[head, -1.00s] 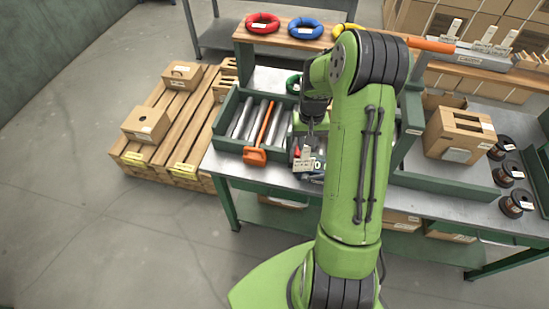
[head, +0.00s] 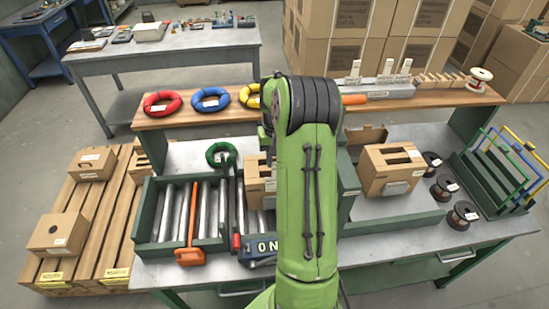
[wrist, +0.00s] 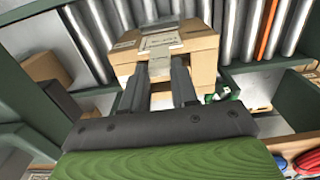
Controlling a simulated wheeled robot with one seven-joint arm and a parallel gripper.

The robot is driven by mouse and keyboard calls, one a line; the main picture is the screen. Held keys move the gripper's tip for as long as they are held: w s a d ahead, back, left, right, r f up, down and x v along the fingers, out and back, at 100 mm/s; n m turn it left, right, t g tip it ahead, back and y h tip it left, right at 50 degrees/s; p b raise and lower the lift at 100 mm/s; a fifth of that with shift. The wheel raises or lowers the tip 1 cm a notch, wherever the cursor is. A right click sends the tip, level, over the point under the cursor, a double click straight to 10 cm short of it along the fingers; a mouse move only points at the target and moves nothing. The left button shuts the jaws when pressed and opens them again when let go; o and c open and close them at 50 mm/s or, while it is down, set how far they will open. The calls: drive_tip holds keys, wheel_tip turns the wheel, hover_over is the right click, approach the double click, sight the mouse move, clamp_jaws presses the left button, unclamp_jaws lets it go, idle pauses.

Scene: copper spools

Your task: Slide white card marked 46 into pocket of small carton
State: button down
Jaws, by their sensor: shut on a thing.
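My gripper (wrist: 171,72) is shut on a small pale card (wrist: 159,67), seen edge-near between the fingertips in the wrist view. Its number cannot be read. The fingertips are right at the face of a small brown carton (wrist: 203,48), which has a grey pocket-like plate and a printed label on it. I cannot tell whether the card is inside the pocket or in front of it. In the head view the carton (head: 255,180) stands on the roller bench, partly behind my green arm, which hides the gripper and card.
A green roller tray (head: 142,222) with an orange-handled tool (head: 190,256) lies left of the carton. A larger carton (head: 388,172) and several dark spools (head: 461,215) stand to the right. A wooden shelf (head: 200,116) with coloured rings runs behind.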

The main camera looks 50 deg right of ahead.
drive_tip(key=f+b, duration=0.1)
drive_tip(key=f, duration=0.1)
drive_tip(key=f+b, duration=0.1)
drive_tip(key=b, duration=0.1)
drive_tip(key=shift+s+a+f, duration=0.2)
drive_tip(key=shift+f, duration=0.2)
drive_tip(key=shift+s+a+f+b, duration=0.1)
drive_tip(key=shift+f+b, duration=0.4)
drive_tip(key=shift+f, duration=0.1)
drive_tip(key=c, duration=0.8)
unclamp_jaws()
wheel_tip(320, 180, up, 16)
drive_tip(key=shift+f+p, duration=0.1)
drive_tip(key=shift+p, duration=0.7)
